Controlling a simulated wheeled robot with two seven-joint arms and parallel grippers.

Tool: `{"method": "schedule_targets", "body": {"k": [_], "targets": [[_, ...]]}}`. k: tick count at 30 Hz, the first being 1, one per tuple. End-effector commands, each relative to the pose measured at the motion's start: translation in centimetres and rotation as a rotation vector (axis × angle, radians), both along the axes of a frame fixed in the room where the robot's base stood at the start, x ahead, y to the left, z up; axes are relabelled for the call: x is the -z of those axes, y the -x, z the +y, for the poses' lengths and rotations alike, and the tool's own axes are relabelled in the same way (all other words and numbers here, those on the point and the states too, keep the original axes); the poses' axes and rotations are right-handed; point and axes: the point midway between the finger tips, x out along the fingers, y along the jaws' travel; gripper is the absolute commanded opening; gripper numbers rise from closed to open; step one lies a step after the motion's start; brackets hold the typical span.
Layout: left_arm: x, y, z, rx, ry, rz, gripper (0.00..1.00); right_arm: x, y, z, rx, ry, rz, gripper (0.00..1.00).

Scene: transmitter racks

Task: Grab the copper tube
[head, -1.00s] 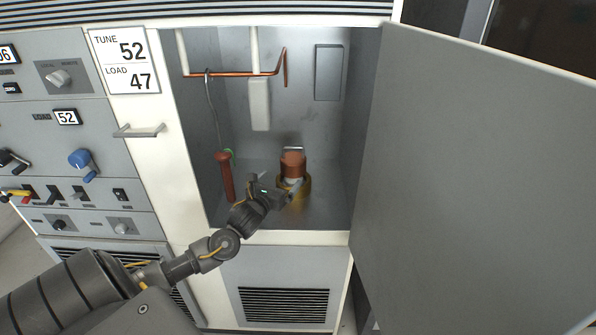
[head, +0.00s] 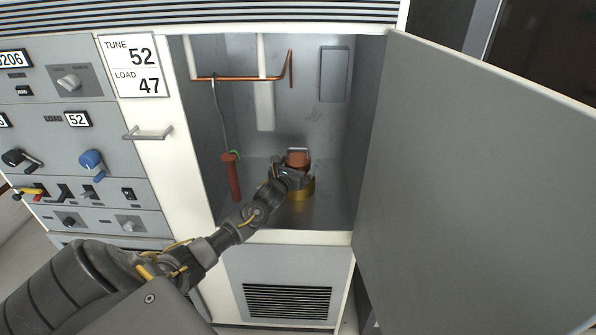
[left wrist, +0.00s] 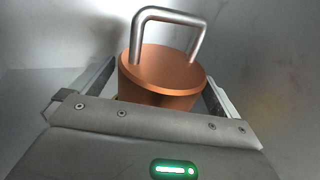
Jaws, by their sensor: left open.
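The copper tube (head: 298,159) is a short, wide copper cylinder with a metal loop handle on top. It stands upright on a brass-coloured base (head: 301,193) inside the open cabinet. My left gripper (head: 291,172) is in front of the tube and hides part of it. In the left wrist view the tube (left wrist: 162,76) sits between the two open fingers (left wrist: 160,95), one on each side. I cannot tell whether either finger touches it. My right gripper is not in view.
A bent copper pipe (head: 240,78) runs across above. The open door (head: 475,190) blocks the right side. A control panel (head: 75,140) with knobs is at left.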

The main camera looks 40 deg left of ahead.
Motion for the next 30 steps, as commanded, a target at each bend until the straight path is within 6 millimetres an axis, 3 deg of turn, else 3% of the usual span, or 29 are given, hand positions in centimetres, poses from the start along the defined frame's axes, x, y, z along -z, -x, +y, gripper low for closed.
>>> {"method": "schedule_targets", "body": {"k": [11,30], "targets": [[0.12,-0.84,0.19,0.001,0.000,0.001,0.97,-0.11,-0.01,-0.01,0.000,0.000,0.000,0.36],[0.12,-0.82,0.20,0.001,-0.001,0.001,0.14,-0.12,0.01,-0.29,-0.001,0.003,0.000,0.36]]}}
